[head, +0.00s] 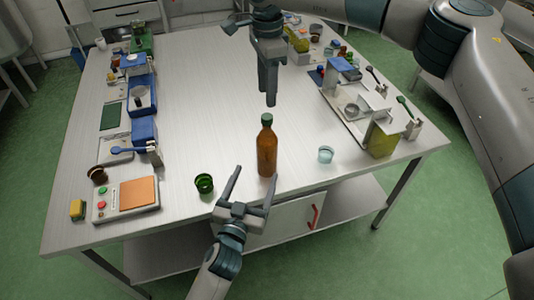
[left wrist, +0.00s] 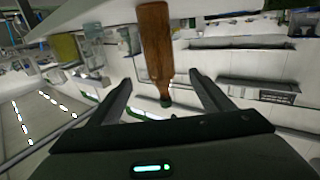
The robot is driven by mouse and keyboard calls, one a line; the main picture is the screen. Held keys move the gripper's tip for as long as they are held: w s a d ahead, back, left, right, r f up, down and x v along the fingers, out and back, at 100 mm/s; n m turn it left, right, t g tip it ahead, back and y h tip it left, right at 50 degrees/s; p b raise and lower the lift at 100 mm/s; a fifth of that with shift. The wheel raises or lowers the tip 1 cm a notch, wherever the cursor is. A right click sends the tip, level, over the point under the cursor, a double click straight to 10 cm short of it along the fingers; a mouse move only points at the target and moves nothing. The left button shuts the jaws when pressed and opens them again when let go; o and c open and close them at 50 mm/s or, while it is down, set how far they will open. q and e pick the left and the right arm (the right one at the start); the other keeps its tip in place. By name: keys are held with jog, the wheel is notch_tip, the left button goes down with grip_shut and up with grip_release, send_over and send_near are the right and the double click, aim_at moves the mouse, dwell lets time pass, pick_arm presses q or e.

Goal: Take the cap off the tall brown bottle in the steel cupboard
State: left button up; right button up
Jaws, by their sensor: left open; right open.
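A tall brown bottle (head: 267,155) stands upright on the table, near its front edge. Its green cap (head: 267,119) is on its neck. My left gripper (head: 254,174) is open in front of the bottle, low by the table edge. In the left wrist view the brown bottle (left wrist: 155,45) appears upside down between the open fingers, with its green cap (left wrist: 166,103); I cannot tell if they touch it. My right gripper (head: 270,103) points down, open and empty, above and behind the cap. A pale cupboard (head: 285,222) with a red handle (head: 315,217) sits under the table, door shut.
A green cup (head: 204,184) stands left of the bottle and a pale blue cup (head: 326,154) right of it. Trays and tools line both sides; the table's middle (head: 205,100) is clear.

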aim_at(270, 139)
pick_arm(q)
jog(key=x, duration=1.6)
jog(key=shift+w, duration=0.15)
grip_shut()
pick_arm(e)
jog(key=shift+m, duration=0.4)
